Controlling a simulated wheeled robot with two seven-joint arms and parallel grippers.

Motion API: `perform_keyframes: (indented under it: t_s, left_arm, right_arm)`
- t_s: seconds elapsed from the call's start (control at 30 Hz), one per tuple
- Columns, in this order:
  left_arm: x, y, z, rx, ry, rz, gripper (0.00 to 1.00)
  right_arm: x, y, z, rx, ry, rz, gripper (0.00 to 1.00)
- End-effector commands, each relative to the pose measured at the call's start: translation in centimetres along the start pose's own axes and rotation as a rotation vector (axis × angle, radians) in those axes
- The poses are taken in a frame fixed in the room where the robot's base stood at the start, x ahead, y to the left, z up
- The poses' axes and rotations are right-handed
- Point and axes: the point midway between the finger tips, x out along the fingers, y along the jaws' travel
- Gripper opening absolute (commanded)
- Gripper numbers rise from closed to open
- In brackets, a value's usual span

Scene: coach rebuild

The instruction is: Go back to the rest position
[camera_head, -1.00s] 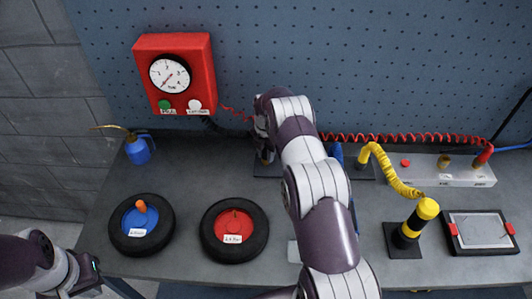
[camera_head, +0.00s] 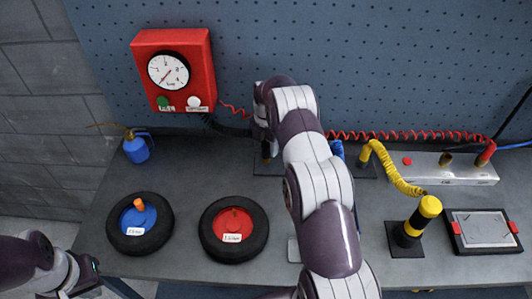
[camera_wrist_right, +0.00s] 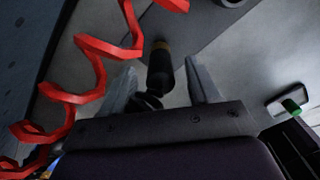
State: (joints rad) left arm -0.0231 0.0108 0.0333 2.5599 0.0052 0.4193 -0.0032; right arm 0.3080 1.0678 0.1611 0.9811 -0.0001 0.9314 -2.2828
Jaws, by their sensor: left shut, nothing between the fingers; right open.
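My right arm reaches up the middle of the head view over the bench. Its gripper (camera_head: 263,138) is at the back of the bench, largely hidden behind the arm. In the right wrist view the two fingers of this gripper (camera_wrist_right: 162,78) are apart. A black cylinder with a brass ring (camera_wrist_right: 160,66) shows between them; I cannot tell whether they touch it. My left gripper (camera_head: 86,278) is at the lower left edge of the head view, beside the bench's front left corner. It is shut and empty, with its tips hard to make out.
Two tyres, with blue (camera_head: 140,222) and red (camera_head: 234,227) hubs, lie on the bench. A red gauge box (camera_head: 196,62) is on the wall. A yellow-black post (camera_head: 415,222), a tablet (camera_head: 484,230) and a grey manifold (camera_head: 452,171) stand right. A red coiled hose (camera_wrist_right: 88,92) runs close to the right gripper.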

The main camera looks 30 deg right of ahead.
Motion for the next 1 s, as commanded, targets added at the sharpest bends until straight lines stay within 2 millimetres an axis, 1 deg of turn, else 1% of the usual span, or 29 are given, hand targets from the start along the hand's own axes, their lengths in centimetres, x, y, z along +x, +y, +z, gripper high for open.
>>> perform_keyframes:
  t_s: [0.03,0.07,0.1,0.2,0.3,0.43,0.67,0.73,0.77,0.8,0.83,0.87,0.9,0.97,1.0]
  left_arm:
    - [0.9,0.0,0.1,0.000,0.000,0.000,0.00]
    - [0.5,0.0,0.1,0.000,-0.001,0.000,0.00]
    - [-1.6,0.0,-0.1,0.000,-0.002,0.000,0.00]
    - [-3.8,0.0,-0.5,0.000,0.001,0.000,0.00]
    - [-5.2,0.0,-0.6,0.000,0.001,0.000,0.00]
    - [-6.0,0.0,-0.7,0.000,0.000,0.000,0.00]
    - [-5.8,0.0,-0.7,0.000,0.000,0.000,0.00]
    - [-5.8,0.0,-0.7,0.000,0.000,0.000,0.00]
    - [-5.8,0.0,-0.7,0.000,0.000,0.000,0.00]
    - [-5.8,0.0,-0.7,0.000,0.000,0.000,0.00]
    - [-5.8,0.0,-0.7,0.000,0.000,0.000,0.00]
    - [-5.8,0.0,-0.7,0.000,0.000,0.000,0.00]
    - [-5.7,0.0,-0.7,0.000,0.000,0.000,0.00]
    - [-4.9,0.0,-0.6,0.000,0.000,0.000,0.00]
    - [-4.2,0.0,-0.5,0.000,0.000,0.000,0.00]
  right_arm:
    - [-0.8,0.1,0.1,0.000,-0.003,0.004,0.61]
    - [-2.0,0.0,0.0,0.000,-0.002,0.003,0.61]
    - [-4.1,0.0,0.0,0.000,0.000,0.000,0.61]
    - [-6.6,0.0,0.0,0.000,0.000,0.000,0.61]
    - [-8.3,0.0,0.0,0.000,0.000,0.000,0.61]
    - [-9.2,0.0,0.0,0.000,0.000,0.000,0.61]
    - [-9.0,0.0,0.0,0.021,0.000,0.000,0.61]
    - [-9.0,0.1,0.1,0.127,-0.007,0.009,0.61]
    - [-9.0,0.3,0.3,0.207,-0.014,0.020,0.61]
    - [-8.4,0.2,0.1,0.349,-0.014,0.023,0.61]
    - [-7.4,-0.5,-0.4,0.478,-0.006,0.012,0.61]
    - [-6.5,-1.4,-1.2,0.623,0.002,-0.005,0.61]
    - [-6.2,-2.5,-2.4,0.829,0.006,-0.017,0.61]
    - [-6.2,-4.2,-5.2,1.133,0.005,-0.026,0.61]
    - [-6.6,-5.4,-7.4,1.328,0.002,-0.028,0.61]
